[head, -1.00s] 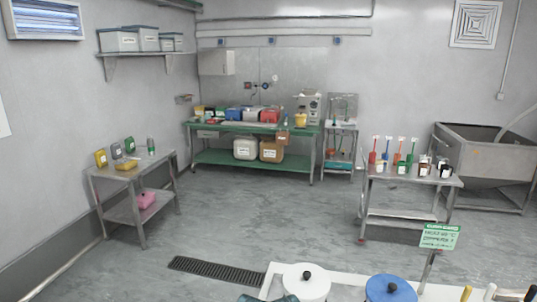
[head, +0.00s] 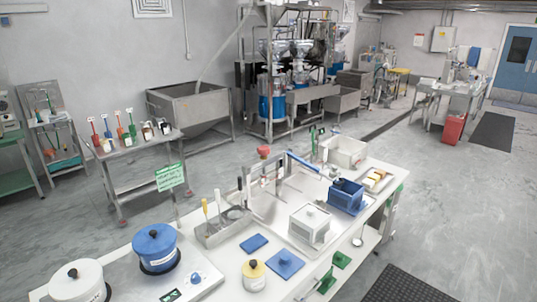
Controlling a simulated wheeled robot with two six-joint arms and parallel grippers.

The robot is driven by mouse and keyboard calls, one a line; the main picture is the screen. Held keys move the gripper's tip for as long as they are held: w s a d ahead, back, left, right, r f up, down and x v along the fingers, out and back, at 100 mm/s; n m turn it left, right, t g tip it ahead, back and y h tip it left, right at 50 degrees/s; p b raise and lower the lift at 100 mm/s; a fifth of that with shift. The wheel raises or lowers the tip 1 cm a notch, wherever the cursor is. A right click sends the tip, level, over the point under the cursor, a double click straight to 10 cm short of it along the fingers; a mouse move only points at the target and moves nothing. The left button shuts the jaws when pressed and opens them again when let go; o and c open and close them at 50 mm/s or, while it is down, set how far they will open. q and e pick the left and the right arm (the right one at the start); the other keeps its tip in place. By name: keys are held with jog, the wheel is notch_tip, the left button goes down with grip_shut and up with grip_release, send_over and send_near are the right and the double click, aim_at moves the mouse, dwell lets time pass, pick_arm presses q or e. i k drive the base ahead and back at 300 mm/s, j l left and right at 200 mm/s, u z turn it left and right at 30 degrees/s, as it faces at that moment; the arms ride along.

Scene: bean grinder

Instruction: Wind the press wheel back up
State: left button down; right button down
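A small red wheel-like part (head: 264,152) stands at the back edge of the white counter, beside a grey metal frame (head: 283,172). It is too small to tell for sure whether it is the press wheel or how far it is wound. A blue box (head: 347,196) with a dark fitting on top sits in a shallow tray on the right half of the counter. A white lidded box (head: 310,226) stands to its left in the same tray. Neither of my grippers shows in the head view.
A blue lidded pot (head: 155,246) and a white lidded pot (head: 78,283) stand at the counter's left end. A utensil holder (head: 222,229), a yellow-lidded jar (head: 254,273) and blue pads (head: 285,263) crowd the middle. Open floor (head: 420,200) lies to the right.

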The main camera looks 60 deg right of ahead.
aim_at(263, 151)
jog(key=k+z, duration=0.1)
jog(key=z, duration=1.85)
jog(key=i+l, duration=0.3)
jog(key=i+l+u, duration=0.1)
jog(key=i+l, duration=0.2)
jog(key=l, duration=0.15)
jog(key=i+l, duration=0.25)
jog(key=i+l+u, duration=0.1)
jog(key=i+l, duration=0.2)
jog(key=l, duration=0.2)
jog(key=i+l+u, duration=0.1)
jog(key=i+l, duration=0.15)
jog(key=l, duration=0.15)
jog(key=i+l, duration=0.25)
jog(key=l, duration=0.2)
jog(key=i+l+u, duration=0.1)
jog(key=i+l, duration=0.15)
jog(key=l, duration=0.15)
jog(key=i+l, duration=0.2)
jog(key=l, duration=0.25)
